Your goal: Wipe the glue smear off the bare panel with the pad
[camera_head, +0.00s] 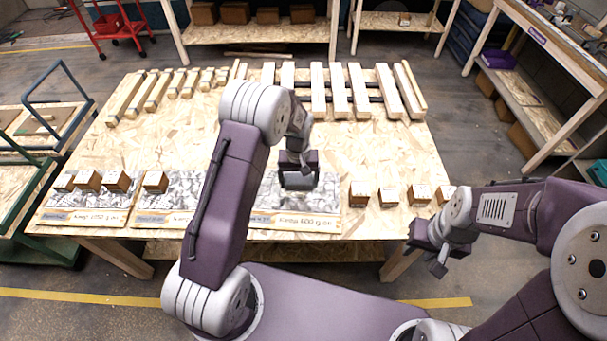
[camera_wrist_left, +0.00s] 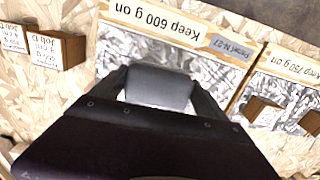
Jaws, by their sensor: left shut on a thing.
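My left gripper (camera_head: 298,178) is shut on a grey pad (camera_wrist_left: 158,88). It is over the rightmost panel (camera_head: 325,203), which has a mottled grey-white face and a strip reading "Keep 600 g on". No blocks stand on this panel, which also shows in the left wrist view (camera_wrist_left: 215,72). The pad looks close to its face; I cannot tell whether it touches. I cannot make out the glue smear against the mottled pattern; the gripper and pad hide part of the face. My right gripper (camera_head: 438,252) is off the table's front right corner, away from the panel, and appears empty.
Wooden cubes stand on the left panel (camera_head: 100,205) and one on the middle panel (camera_head: 168,207). Several labelled cubes (camera_head: 389,197) stand right of the bare panel. Wooden bars (camera_head: 340,92) lie along the back of the table (camera_head: 400,150). The table's middle is clear.

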